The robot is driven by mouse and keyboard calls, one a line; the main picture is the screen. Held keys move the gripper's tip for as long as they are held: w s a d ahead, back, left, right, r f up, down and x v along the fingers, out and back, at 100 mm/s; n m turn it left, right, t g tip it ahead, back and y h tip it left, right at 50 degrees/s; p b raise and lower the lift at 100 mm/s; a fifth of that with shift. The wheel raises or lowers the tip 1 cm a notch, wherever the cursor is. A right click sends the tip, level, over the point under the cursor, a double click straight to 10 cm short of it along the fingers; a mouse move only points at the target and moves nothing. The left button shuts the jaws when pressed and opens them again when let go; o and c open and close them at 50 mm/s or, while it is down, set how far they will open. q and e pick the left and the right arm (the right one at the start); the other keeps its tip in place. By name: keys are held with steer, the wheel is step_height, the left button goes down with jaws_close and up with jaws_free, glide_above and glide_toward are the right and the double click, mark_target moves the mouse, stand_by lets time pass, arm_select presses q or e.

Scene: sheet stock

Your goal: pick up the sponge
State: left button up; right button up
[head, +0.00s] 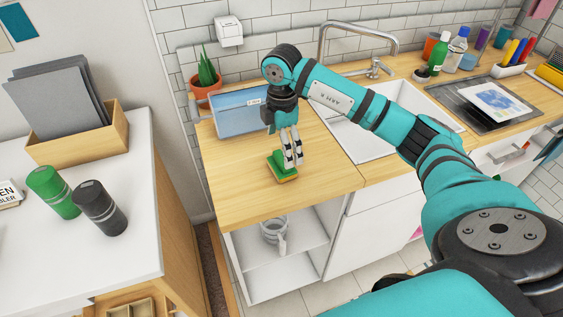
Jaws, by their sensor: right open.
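The sponge (281,168) is green on top with a yellowish underside. It lies on the wooden counter (238,190), left of the sink. My right gripper (292,163) points down at the sponge's right side, with its two pale fingers open. The fingertips are at or just beside the sponge's edge; I cannot tell whether they touch it. My left gripper is not in view.
A blue tray or screen (228,118) and a potted cactus (206,80) stand behind. The sink (365,135) and faucet (372,68) are to the right. The counter's front left is clear.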

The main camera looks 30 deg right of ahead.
mark_target(282, 157)
step_height(282, 157, down, 3)
steer(key=shift+r+p, duration=0.1)
steer(key=shift+p, duration=0.45)
step_height(282, 157, down, 4)
steer(key=shift+w+r+p, duration=0.1)
steer(key=shift+p, duration=0.5)
steer(key=shift+f, duration=0.35)
steer(key=c, duration=1)
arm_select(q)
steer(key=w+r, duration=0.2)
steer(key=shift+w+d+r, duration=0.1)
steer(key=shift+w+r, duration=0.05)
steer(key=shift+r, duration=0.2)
arm_select(e)
steer(key=shift+c, duration=0.5)
